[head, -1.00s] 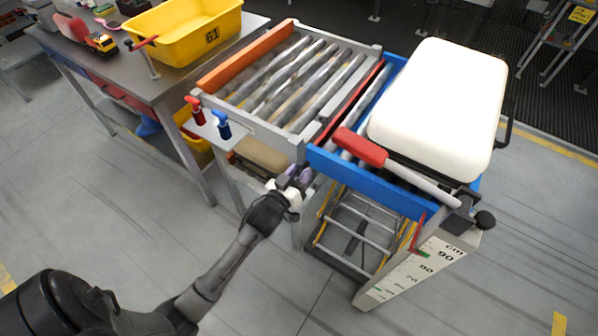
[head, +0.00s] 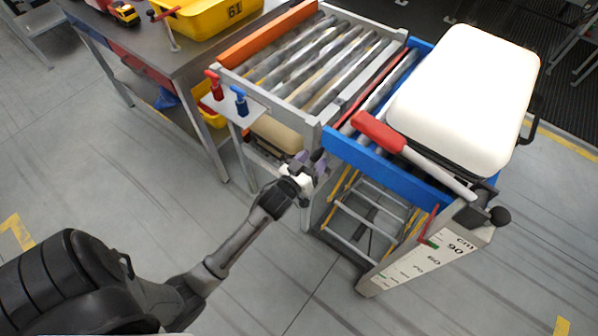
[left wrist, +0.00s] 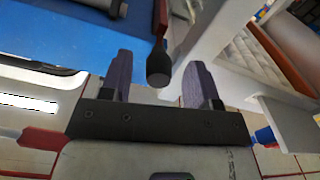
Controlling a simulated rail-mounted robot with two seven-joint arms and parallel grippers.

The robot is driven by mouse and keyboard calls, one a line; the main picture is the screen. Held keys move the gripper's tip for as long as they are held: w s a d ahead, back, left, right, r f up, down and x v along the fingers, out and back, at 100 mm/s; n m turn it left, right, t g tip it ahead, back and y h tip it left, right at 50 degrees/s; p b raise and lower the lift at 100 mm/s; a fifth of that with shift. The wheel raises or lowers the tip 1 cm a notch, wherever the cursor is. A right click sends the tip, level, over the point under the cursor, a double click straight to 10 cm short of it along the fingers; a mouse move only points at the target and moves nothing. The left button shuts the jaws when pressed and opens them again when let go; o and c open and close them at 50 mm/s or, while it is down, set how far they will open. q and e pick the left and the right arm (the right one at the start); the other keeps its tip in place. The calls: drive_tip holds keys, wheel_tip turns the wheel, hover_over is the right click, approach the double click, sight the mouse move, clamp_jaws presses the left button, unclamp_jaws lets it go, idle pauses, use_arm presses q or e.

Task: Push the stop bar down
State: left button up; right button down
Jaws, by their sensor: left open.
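A thin red bar (head: 372,88), which looks like the stop bar, runs along the seam between the grey roller bed and the blue one. In the left wrist view a red bar (left wrist: 160,18) ends in a dark rounded tip (left wrist: 159,64) between my finger ends. Contact cannot be told. My left gripper (head: 313,164) is open and empty, low by the front corner where the two beds meet. Its purple-grey fingers (left wrist: 158,82) stand apart in the wrist view. My right gripper is not in view.
A white case (head: 465,95) lies on the blue bed (head: 385,170), with a red-gripped lever (head: 378,131) along its front. Red and blue handles (head: 240,100) stand on a small shelf to the left. A steel table (head: 190,55) stands farther left. The floor in front is open.

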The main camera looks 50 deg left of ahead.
use_arm(q)
drive_tip(key=s+d+p, duration=0.2)
drive_tip(key=s, duration=1.1)
drive_tip(key=shift+f, duration=0.1)
